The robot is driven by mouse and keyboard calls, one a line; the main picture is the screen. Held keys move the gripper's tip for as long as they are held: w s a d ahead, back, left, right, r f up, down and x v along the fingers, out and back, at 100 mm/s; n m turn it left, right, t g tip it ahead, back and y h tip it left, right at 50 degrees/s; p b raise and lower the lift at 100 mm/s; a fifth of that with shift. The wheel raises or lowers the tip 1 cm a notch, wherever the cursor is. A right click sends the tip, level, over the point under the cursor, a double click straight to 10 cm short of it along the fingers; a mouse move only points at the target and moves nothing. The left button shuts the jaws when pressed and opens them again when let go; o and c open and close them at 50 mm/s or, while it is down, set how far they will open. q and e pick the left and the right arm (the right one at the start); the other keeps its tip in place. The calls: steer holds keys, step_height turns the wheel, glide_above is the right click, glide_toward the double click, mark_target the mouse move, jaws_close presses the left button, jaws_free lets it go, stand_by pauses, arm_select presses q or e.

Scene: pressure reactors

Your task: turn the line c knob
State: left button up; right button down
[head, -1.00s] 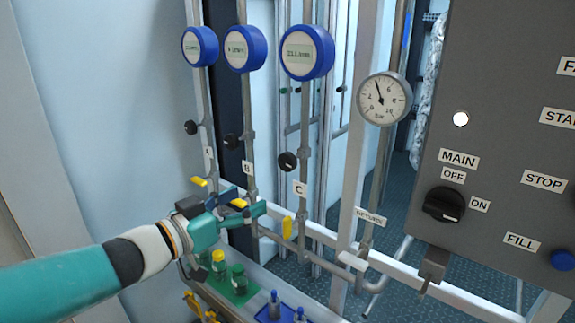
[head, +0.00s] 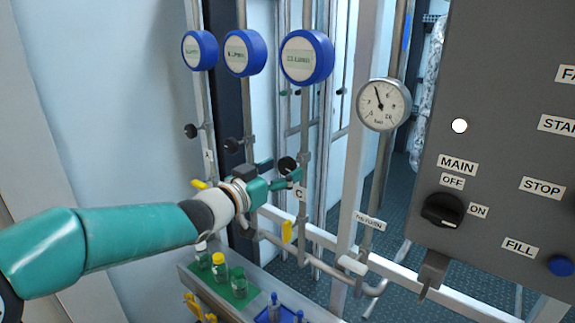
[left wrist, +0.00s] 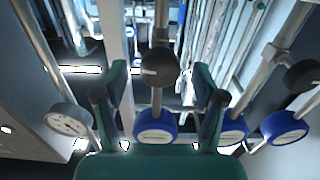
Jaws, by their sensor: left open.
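The line C knob (head: 287,163) is a round black knob on the third pipe, above the label C (head: 299,193). In the head view my left gripper (head: 287,179) is at this knob and hides its lower part. In the left wrist view the black knob (left wrist: 159,67) shows between the two spread green fingers. My left gripper is open, and contact with the knob cannot be made out. My right gripper is in neither view.
Blue-rimmed digital gauges top the three lines, with the line C gauge (head: 306,56) largest. The line B knob (head: 232,145) and line A knob (head: 191,131) are to the left. A dial gauge (head: 383,104) and a grey control panel (head: 490,150) stand at right.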

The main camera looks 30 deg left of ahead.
arm_select(q)
steer(key=shift+w+d, duration=0.1)
steer(key=shift+w, duration=1.2)
